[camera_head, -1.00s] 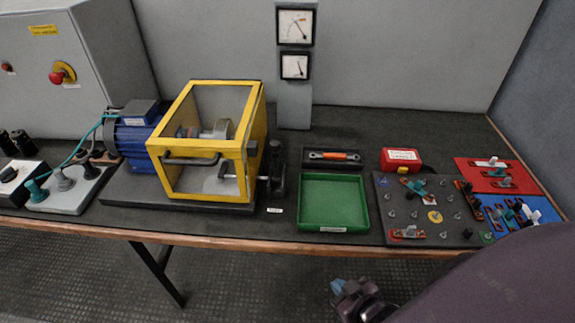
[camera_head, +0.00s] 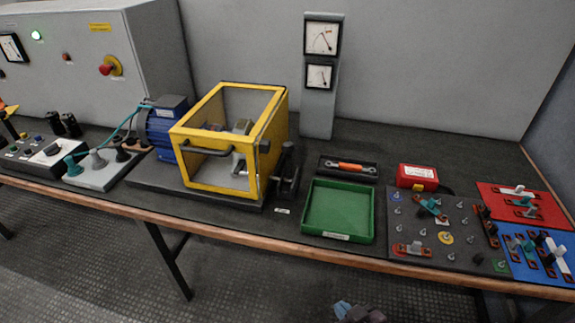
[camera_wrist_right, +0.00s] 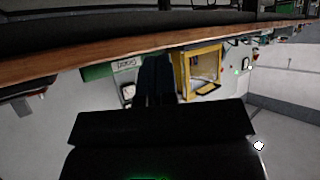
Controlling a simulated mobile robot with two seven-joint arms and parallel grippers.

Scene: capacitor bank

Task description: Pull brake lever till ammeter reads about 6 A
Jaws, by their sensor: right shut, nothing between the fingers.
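A yellow-framed guard box (camera_head: 232,145) with clear panels stands at the table's centre-left, beside a blue motor (camera_head: 165,128). A dark lever-like part (camera_head: 285,172) stands at the box's right side; I take it as the brake lever. Two dial meters, upper (camera_head: 322,38) and lower (camera_head: 319,76), sit on a grey post behind; their scales are too small to read, so I cannot tell which is the ammeter. My right gripper (camera_head: 356,312) is at the bottom edge, in front of the table and well apart from the lever. Its closed, empty fingers (camera_wrist_right: 157,80) show in the right wrist view.
A green tray (camera_head: 312,235), a spanner in a dark holder (camera_head: 348,167) and a red box (camera_head: 417,177) lie right of the guard box. A terminal board (camera_head: 450,222) is further right. The table's wooden front edge (camera_head: 240,233) lies between my right gripper and these things.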

